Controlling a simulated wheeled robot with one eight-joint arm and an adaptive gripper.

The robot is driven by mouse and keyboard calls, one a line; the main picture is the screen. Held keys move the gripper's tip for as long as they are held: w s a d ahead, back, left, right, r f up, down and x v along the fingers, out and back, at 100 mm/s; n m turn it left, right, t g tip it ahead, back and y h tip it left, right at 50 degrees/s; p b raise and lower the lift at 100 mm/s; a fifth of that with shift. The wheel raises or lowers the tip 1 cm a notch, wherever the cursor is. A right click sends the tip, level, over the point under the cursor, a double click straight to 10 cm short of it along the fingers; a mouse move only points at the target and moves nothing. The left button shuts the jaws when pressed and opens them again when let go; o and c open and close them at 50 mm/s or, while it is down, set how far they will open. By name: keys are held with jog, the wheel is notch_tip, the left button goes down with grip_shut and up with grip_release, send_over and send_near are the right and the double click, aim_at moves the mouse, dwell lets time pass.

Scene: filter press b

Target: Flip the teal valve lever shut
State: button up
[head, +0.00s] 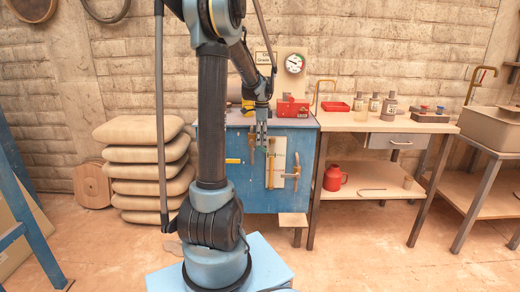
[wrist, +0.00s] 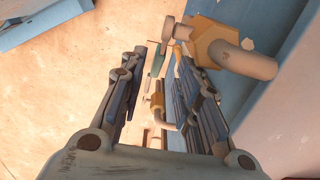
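My gripper (head: 262,134) hangs in front of the upper front face of the blue cabinet in the head view. In the wrist view my gripper (wrist: 160,52) is open, its two fingers well apart. A thin teal strip, apparently the teal valve lever (wrist: 157,60), shows between the fingertips, closer to the left one. I cannot tell whether it touches a finger. A brass valve body (wrist: 155,103) and pale pipe show lower between the fingers.
A larger brass fitting with a thick pipe elbow (wrist: 245,60) stands close to the right finger. The blue cabinet (head: 235,190) bears a yellow handle (head: 233,161). A workbench (head: 350,122) stands to its right, stacked sacks (head: 150,170) to its left.

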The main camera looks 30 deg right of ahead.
aim_at(261, 147)
jog(key=shift+f, duration=2.3)
grip_shut()
